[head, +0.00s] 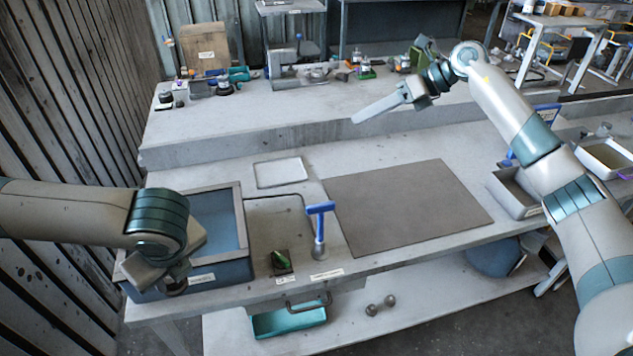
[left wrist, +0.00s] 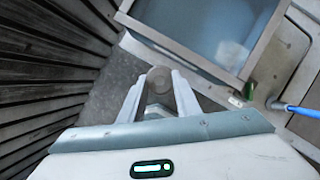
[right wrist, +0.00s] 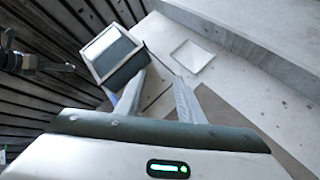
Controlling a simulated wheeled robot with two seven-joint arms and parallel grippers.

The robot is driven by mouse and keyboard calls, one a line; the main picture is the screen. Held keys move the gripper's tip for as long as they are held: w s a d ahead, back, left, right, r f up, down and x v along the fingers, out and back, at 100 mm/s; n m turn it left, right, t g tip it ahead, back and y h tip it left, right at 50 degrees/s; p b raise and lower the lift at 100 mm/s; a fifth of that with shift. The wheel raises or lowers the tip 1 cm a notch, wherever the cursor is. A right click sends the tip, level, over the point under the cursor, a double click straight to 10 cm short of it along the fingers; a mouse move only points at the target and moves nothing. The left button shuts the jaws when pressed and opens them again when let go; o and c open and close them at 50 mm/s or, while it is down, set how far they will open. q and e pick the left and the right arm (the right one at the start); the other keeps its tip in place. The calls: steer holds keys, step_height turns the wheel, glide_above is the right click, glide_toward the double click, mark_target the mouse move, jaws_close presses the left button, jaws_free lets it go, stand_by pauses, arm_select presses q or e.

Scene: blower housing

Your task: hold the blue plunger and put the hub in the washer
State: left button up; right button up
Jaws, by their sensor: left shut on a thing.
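My left gripper (head: 168,275) is shut on a round grey-brown piece, apparently the hub (left wrist: 159,78), which shows between its fingertips in the left wrist view. It is at the front left corner of the blue-lined basin, apparently the washer (head: 198,280), and appears outside its wall, with floor behind it. The basin also shows in the left wrist view (left wrist: 180,48) and the right wrist view (right wrist: 122,72). The blue T-handled plunger (head: 320,208) stands upright near the table's front edge, apart from both grippers. My right gripper (head: 378,108) is open and empty, high over the back of the table.
A small dark holder with a green piece (head: 281,263) is beside the plunger. A pale square plate (head: 280,172) and a bare grey mat (head: 405,205) lie behind and right. Trays (head: 515,195) stand at the right. A raised back ledge (head: 250,130) carries tools.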

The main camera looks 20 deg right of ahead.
steer(key=s+a+f+n+g+h, duration=0.1)
steer(key=s+a+f+n+g, duration=0.15)
steer(key=a, duration=0.35)
steer(key=s+a+f+n+g+h, duration=0.1)
steer(key=s+a+n+h, duration=0.15)
steer(key=a, duration=0.35)
steer(key=n+g+h, duration=0.2)
steer(key=n+h, duration=0.4)
glide_above(322, 211)
steer(key=w+a, duration=0.1)
steer(key=a, duration=0.1)
steer(key=shift+t, duration=0.25)
steer(key=f, duration=0.4)
steer(key=shift+w+d, duration=0.15)
steer(key=shift+d, duration=0.1)
steer(key=shift+s+d+f+h, duration=0.15)
steer(key=shift+s+d+h, duration=0.1)
steer(key=shift+h, duration=0.3)
steer(key=shift+f, duration=0.1)
steer(key=f, duration=0.4)
steer(key=d+f, duration=0.1)
steer(key=f, duration=0.6)
steer(key=shift+d+f, duration=0.25)
steer(key=shift+f, duration=0.15)
